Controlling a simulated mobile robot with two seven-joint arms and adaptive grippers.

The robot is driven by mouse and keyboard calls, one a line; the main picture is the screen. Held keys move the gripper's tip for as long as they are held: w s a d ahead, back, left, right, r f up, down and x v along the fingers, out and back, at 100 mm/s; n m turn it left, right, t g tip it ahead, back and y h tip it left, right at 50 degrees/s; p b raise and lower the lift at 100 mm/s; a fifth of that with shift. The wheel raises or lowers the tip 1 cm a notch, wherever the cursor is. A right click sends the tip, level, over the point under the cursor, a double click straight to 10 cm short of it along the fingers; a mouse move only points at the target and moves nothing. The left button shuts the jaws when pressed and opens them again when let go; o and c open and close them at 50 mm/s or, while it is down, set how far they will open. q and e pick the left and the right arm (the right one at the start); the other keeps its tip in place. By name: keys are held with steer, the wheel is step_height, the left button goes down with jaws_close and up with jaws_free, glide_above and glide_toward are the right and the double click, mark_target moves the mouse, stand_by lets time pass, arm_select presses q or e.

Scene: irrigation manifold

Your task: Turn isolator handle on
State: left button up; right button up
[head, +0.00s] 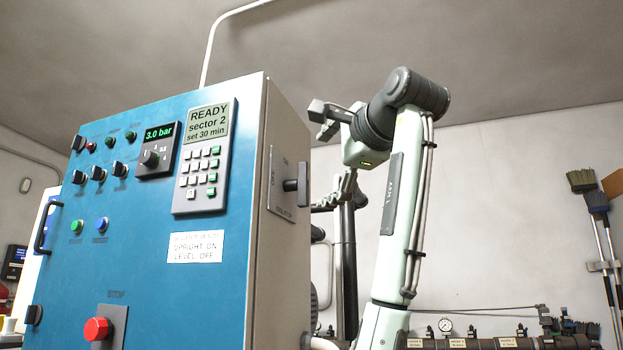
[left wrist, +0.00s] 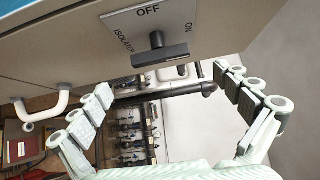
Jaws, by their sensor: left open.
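The isolator handle (head: 302,185) is a dark T-shaped bar on a grey plate on the cabinet's right side. Its bar stands upright in the head view. In the left wrist view the handle (left wrist: 158,55) lies crosswise, with OFF above it on the plate (left wrist: 125,22) and ON to its right. My left gripper (head: 316,157) is open at the cabinet's right side, fingers spread above and below the handle's level. In the left wrist view the gripper (left wrist: 163,80) is empty and the handle shows just beyond the fingertips. My right gripper is not in view.
The blue cabinet (head: 130,255) fills the left, with a keypad (head: 202,180), a red stop button (head: 97,329) and a label (head: 195,247) reading upright on, level off. Pipes with a gauge (head: 445,325) run low at right. Brooms (head: 597,205) hang on the wall.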

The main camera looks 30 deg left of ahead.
mark_target(306, 183)
arm_select(q)
steer(key=v, duration=0.3)
steer(key=shift+w+a, duration=0.1)
steer(key=shift+a, duration=0.05)
steer(key=x, duration=1.2)
